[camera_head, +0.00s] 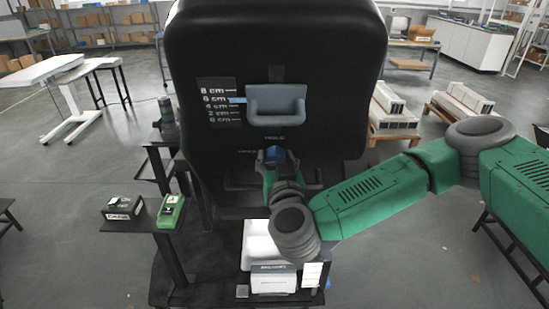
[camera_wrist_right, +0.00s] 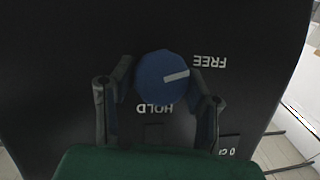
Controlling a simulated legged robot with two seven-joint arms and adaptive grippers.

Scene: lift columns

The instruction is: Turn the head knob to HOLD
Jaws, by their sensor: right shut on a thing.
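The blue round head knob (camera_wrist_right: 152,76) sits on the black panel (camera_head: 330,60). Its white line points right and slightly up in the wrist view, towards the word FREE (camera_wrist_right: 210,62). The word HOLD (camera_wrist_right: 154,107) is below the knob, and both words look upside down there. My right gripper (camera_head: 274,156) is at the knob, which it mostly hides in the head view. In the wrist view its two fingers (camera_wrist_right: 160,82) stand on either side of the knob, shut on it. My left gripper is not in view.
A grey-blue padded headrest (camera_head: 277,102) sits above the knob. A centimetre scale (camera_head: 217,102) is to its left, with a blue pointer near 6 cm. A small side table (camera_head: 143,217) at the left bears a dark box (camera_head: 123,208) and a green device (camera_head: 171,211).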

